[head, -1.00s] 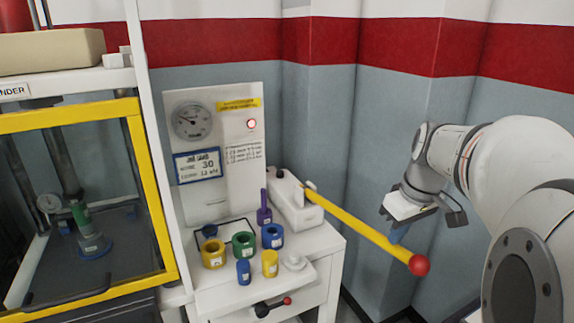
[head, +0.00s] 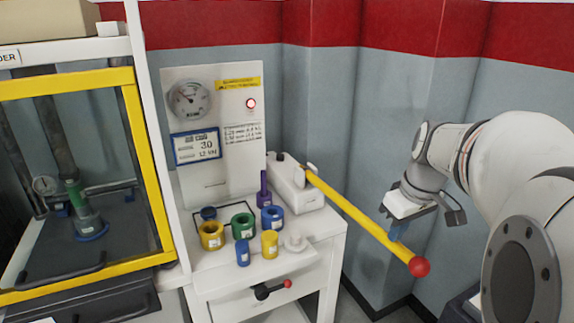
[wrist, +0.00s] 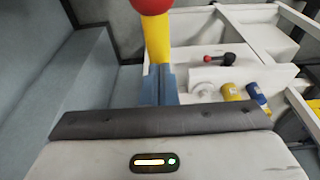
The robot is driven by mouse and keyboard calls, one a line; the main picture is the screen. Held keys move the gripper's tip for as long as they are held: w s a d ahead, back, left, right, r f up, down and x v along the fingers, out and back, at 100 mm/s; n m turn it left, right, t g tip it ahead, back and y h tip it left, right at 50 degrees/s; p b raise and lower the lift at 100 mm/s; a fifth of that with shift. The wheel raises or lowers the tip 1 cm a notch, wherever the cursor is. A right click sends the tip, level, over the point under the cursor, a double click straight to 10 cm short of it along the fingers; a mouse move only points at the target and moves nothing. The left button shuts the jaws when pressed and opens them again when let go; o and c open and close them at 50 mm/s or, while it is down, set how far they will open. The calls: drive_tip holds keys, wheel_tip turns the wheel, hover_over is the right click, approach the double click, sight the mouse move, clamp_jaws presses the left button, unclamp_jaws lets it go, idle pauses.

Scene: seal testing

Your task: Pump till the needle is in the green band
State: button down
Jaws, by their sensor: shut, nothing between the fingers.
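The pump lever is a long yellow bar (head: 358,216) with a red ball (head: 419,266) at its free end. It slopes down to the right from the white pump block (head: 296,187). The round gauge (head: 189,98) is on the upright white panel; its needle and any green band are too small to read. My gripper (head: 399,230) is shut and empty, beside the lever near the ball. In the wrist view its blue fingers (wrist: 158,86) are together, with the yellow bar (wrist: 157,42) and red ball just beyond them. I cannot tell whether they touch it.
Blue, green and yellow rings and cylinders (head: 243,226) stand on the white cabinet top. A small black lever with a red knob (head: 272,289) is on the cabinet front. A yellow-framed press cabinet (head: 148,170) stands at left. Grey wall panels are close behind the lever.

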drive_tip(key=s+b+x, duration=0.1)
drive_tip(key=b+x, duration=0.4)
drive_tip(key=x, duration=0.3)
drive_tip(key=shift+s+d+f+b, duration=0.2)
drive_tip(key=shift+s+d+b, duration=0.15)
drive_tip(key=shift+s, duration=0.1)
